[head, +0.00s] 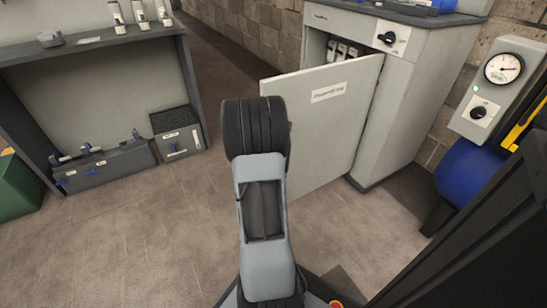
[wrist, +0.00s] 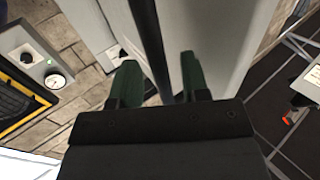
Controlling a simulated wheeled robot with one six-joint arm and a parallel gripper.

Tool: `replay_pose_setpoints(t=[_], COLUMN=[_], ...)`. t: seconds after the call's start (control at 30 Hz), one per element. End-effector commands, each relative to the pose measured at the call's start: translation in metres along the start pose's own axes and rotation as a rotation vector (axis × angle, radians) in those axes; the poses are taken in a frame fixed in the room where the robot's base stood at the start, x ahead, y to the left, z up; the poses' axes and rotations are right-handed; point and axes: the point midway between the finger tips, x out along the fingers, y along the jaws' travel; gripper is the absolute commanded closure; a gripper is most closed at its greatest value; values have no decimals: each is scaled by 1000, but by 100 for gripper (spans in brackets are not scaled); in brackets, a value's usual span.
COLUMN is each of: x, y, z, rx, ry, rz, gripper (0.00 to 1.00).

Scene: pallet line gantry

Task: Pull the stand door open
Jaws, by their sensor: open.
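The stand (head: 405,105) is a light grey cabinet with a dark top, at the upper right in the head view. Its door (head: 335,130), with a white label, stands well ajar, swung out toward the left, and the inside shows above it. My arm covers the door's lower left part in the head view, and my gripper is hidden there. In the wrist view my gripper (wrist: 158,82) is open, with two green fingers. A dark strip and a pale panel run up between and behind them; I cannot tell whether the fingers touch them.
A gauge box (head: 496,85) and a blue tank (head: 468,172) stand at the right. A dark-framed bench (head: 95,48) with a toolbox (head: 108,168) and a grey case (head: 178,132) is at the left. The floor (head: 120,240) between bench and door is clear.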

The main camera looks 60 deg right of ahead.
Motion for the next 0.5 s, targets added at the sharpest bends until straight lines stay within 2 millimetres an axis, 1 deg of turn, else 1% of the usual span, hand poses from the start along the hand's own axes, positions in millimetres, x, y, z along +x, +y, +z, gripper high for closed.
replay_pose_setpoints(t=[0.17,0.3,0.33,0.37,0.5], x=[-35,-71,-78,-78,-88], y=[0,0,0,0,0], z=[-3,-3,-4,-8,-7], rx=[-3,-3,-4,-6,-4], ry=[-2,-2,-2,-5,-8], rz=[-4,-7,-5,-2,1], gripper=[58,58,58,58,58])
